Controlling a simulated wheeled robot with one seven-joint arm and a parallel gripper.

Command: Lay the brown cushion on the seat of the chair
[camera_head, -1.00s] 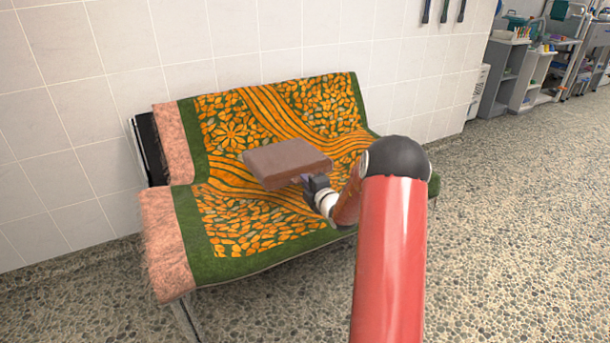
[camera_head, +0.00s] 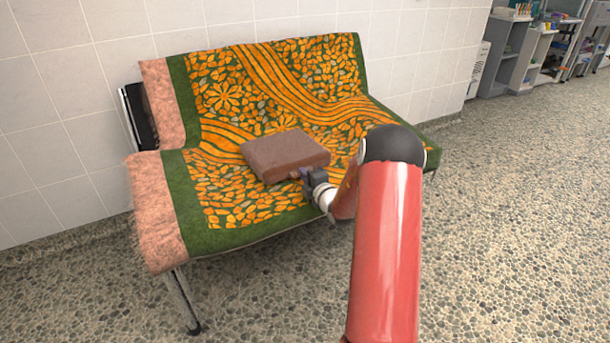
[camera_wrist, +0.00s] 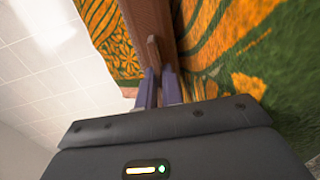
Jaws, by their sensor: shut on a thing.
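The brown cushion (camera_head: 285,154) is a flat, square block over the seat of the chair (camera_head: 175,278), a wide bench draped with a green and orange patterned towel. My gripper (camera_head: 306,175) is shut on the cushion's near right edge. In the wrist view, the two fingers (camera_wrist: 158,85) pinch the cushion (camera_wrist: 148,22), which shows edge-on beside the towel. The cushion is roughly level and close to the seat; I cannot tell whether it touches. The seat under the cushion is hidden.
The towel (camera_head: 225,235) covers seat and backrest, with a pink fringe (camera_head: 158,215) at the left end. A white tiled wall (camera_head: 60,130) stands behind. Pebbled floor (camera_head: 500,220) is clear to the right. Shelves (camera_head: 515,50) stand at the far right.

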